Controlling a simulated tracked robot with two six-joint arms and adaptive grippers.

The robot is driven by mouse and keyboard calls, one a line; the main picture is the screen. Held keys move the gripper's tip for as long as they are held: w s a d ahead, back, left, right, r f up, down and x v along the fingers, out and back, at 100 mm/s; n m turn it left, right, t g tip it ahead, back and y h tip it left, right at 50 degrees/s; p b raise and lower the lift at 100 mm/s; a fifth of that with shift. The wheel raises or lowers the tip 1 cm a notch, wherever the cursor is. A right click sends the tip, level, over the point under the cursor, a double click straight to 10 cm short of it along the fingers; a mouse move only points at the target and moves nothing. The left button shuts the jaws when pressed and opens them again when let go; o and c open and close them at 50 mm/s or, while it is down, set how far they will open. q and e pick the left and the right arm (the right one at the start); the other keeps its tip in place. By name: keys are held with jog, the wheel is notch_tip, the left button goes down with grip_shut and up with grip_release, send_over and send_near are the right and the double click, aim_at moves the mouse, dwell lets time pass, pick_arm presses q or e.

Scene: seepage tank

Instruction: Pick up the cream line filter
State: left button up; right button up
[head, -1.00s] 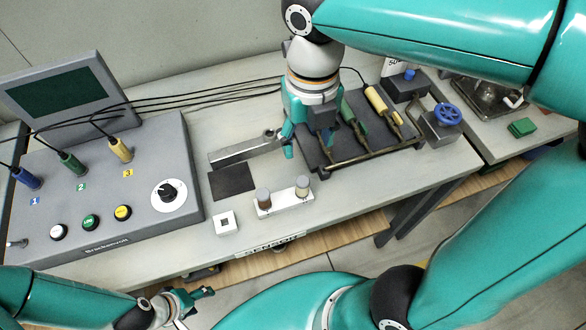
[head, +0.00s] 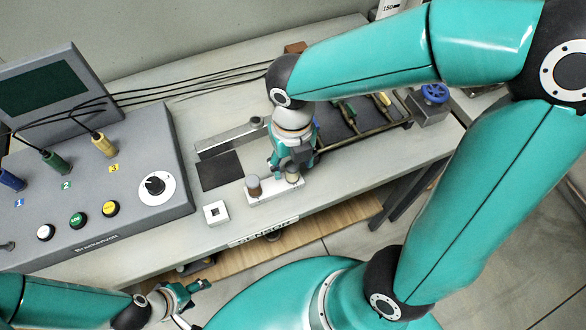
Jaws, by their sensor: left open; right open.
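The cream line filter (head: 292,175) is a short pale cylinder standing upright at the right end of a white holder (head: 272,192). A brown cylinder (head: 254,185) stands at the holder's left end. My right gripper (head: 291,168) is open and points down at the cream filter, its fingers around or just above the filter's top. The gripper hides part of the filter, and I cannot tell whether the fingers touch it. My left gripper (head: 184,298) is open and empty, low at the bottom left, in front of the bench.
A grey control console (head: 120,200) with plugs, buttons and a dial stands left. A small white block (head: 216,212) and a dark mat (head: 220,171) lie near the holder. A dark rig with a blue handwheel (head: 434,93) is behind my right arm. The bench's front edge is close.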

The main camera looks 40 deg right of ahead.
jog(key=shift+f, duration=1.35)
grip_shut()
jog(key=shift+r, duration=0.2)
